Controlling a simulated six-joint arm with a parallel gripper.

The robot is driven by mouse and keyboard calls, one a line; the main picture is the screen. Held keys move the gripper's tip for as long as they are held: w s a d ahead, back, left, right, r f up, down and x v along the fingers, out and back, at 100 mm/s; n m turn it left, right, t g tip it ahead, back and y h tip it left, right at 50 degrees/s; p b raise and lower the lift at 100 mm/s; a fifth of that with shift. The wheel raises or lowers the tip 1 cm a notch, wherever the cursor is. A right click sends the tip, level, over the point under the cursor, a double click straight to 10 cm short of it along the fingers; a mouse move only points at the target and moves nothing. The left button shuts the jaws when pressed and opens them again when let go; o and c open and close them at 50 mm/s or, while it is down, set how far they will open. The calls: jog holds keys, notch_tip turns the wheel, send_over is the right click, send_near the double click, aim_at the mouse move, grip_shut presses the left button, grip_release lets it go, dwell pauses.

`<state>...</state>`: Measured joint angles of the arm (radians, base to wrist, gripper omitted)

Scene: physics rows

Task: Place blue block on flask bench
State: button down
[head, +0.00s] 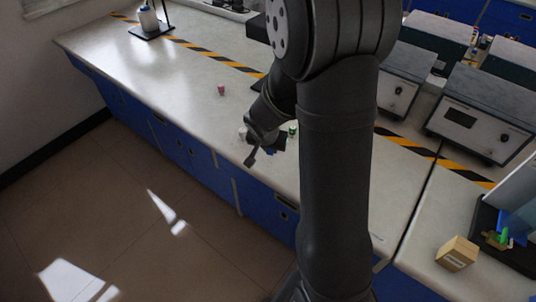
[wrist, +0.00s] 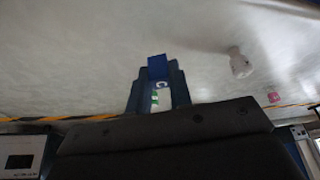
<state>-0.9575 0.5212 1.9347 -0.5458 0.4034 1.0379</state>
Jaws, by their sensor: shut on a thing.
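My gripper (head: 265,152) is over the front part of the long pale bench (head: 175,75), left of my arm. In the wrist view my gripper (wrist: 157,75) is shut on a blue block (wrist: 157,66) held at its fingertips. In the head view only a small patch of the blue block (head: 271,151) shows, the rest hidden by the fingers. A flask-like bottle (head: 148,19) stands on a dark base at the far left end of the bench. I cannot tell whether the block touches the bench top.
A small white flask-like thing (wrist: 240,63) and a pink cup (head: 221,89) stand near the gripper. A green-and-white item (head: 293,129) is just beyond it. Instruments (head: 480,115) and a cardboard box (head: 457,253) are at right. The bench's left half is mostly clear.

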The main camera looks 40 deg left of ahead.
aim_at(269, 159)
jog(key=shift+a+f, duration=0.2)
jog(key=shift+a, duration=0.05)
jog(key=shift+s+f, duration=0.1)
jog(key=shift+f, duration=1.85)
jog(key=shift+f, duration=0.15)
jog(key=c, duration=1.3)
grip_release()
jog(key=v, duration=1.2)
